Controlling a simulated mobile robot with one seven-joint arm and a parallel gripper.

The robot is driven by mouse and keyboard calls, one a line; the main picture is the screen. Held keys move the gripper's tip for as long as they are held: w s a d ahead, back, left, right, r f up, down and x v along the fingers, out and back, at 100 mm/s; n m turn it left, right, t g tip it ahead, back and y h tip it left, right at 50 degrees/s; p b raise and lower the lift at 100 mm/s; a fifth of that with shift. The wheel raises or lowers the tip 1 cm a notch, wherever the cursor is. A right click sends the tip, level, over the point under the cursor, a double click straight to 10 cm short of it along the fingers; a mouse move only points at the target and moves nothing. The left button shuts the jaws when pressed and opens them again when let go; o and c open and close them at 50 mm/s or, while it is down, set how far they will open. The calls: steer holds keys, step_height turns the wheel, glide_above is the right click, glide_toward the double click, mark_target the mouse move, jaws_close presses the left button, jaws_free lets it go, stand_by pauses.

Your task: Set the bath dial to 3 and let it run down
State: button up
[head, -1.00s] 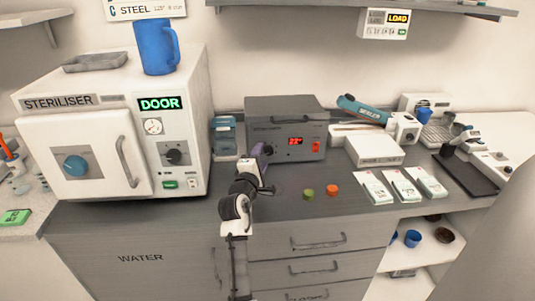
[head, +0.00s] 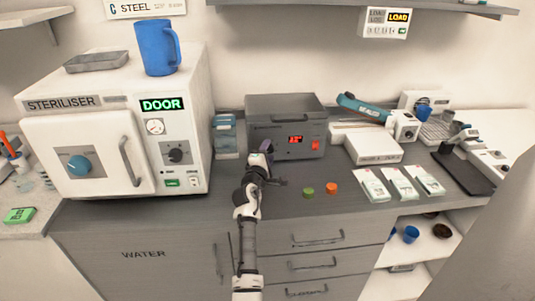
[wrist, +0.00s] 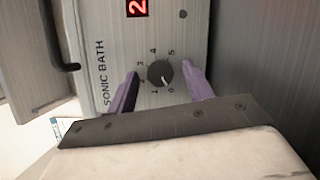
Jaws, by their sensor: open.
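The sonic bath (head: 285,108) is a dark grey box on the counter, with a red lit display (head: 295,139) too small to read fully. In the wrist view its panel (wrist: 112,45) appears turned sideways, with a round dark dial (wrist: 160,73) ringed by numbers. My gripper (head: 265,150) is at the left of the bath's front and hides the dial in the head view. In the wrist view my gripper (wrist: 160,71) is open, with one purple finger on each side of the dial; contact cannot be told.
The white steriliser (head: 90,125) stands close on the left, with a blue jug (head: 156,48) on top. A green disc (head: 308,192) and an orange disc (head: 331,188) lie in front of the bath. White packets (head: 398,182) and a sealer (head: 365,108) are at the right.

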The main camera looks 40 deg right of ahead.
steer(key=c, duration=1)
steer(key=shift+o, duration=0.2)
